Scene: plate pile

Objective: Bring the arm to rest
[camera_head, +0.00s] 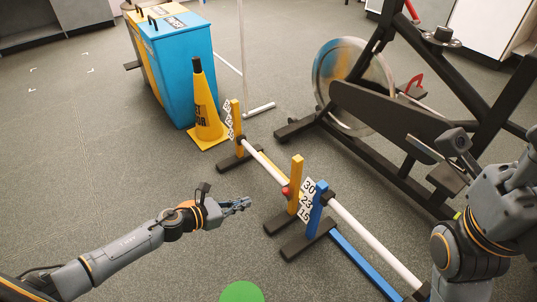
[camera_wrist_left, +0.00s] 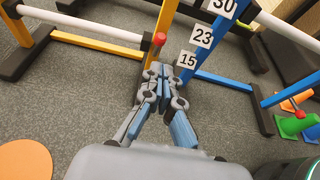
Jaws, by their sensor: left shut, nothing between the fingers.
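My left arm reaches in from the lower left in the head view. Its gripper (camera_head: 245,203) is over the open grey floor, left of the hurdle with the number cards. The fingers look closed together with nothing held. In the left wrist view the gripper (camera_wrist_left: 165,72) is also shut and empty, its tips pointing towards the yellow and blue hurdle posts. It cannot be told whether the tips touch a post. My right arm shows at the right edge of the head view; its fingers are not clear there.
Yellow post (camera_head: 297,184), blue post (camera_head: 315,208) and a white bar (camera_head: 373,240) stand right of the left gripper. Behind are a yellow cone (camera_head: 206,112), a blue bin (camera_head: 183,70) and an exercise bike (camera_head: 400,125). A green disc (camera_head: 242,292) lies in front. Floor at left is clear.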

